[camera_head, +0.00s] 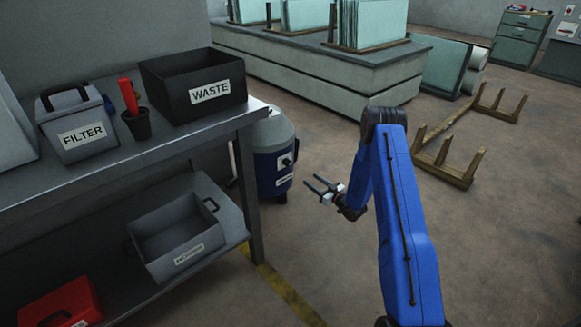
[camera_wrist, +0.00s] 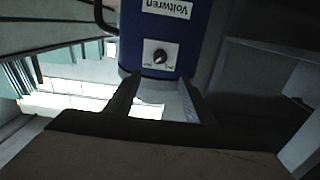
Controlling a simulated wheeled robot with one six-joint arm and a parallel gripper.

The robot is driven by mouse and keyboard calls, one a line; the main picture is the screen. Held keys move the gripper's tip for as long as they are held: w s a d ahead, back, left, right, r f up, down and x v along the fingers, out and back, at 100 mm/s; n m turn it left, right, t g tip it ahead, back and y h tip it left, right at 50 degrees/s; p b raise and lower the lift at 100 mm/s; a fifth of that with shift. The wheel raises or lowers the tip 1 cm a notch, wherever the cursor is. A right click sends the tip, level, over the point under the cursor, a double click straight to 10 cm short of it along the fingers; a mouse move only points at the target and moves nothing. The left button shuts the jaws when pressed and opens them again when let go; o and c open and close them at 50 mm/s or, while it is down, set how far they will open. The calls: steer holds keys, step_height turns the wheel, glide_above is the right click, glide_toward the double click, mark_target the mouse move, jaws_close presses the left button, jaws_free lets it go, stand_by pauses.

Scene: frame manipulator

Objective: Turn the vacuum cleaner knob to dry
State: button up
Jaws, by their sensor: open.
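The vacuum cleaner (camera_head: 272,165) is a blue and grey canister standing on the floor just past the end of the shelf table. Its dark knob (camera_head: 285,162) sits on a white plate on the side facing my arm. In the wrist view the blue body (camera_wrist: 195,45) appears upside down, with the knob (camera_wrist: 160,57) on its white plate and a "Voltwren" label. The knob's setting is too small to read. My gripper (camera_head: 312,183) is open and empty, to the right of the vacuum and apart from it. Its fingers (camera_wrist: 158,92) point toward the knob in the wrist view.
The table (camera_head: 200,133) at left holds a waste box (camera_head: 165,85), a filter box (camera_head: 65,145) and a cup with a red-handled tool (camera_head: 133,105). A grey bin (camera_head: 160,250) is on its lower shelf.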

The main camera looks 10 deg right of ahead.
mark_target(287, 163)
steer(key=x, duration=1.7)
steer(key=shift+w, duration=0.15)
steer(key=shift+c, duration=0.7)
steer(key=shift+a, duration=0.1)
steer(key=c, duration=0.9)
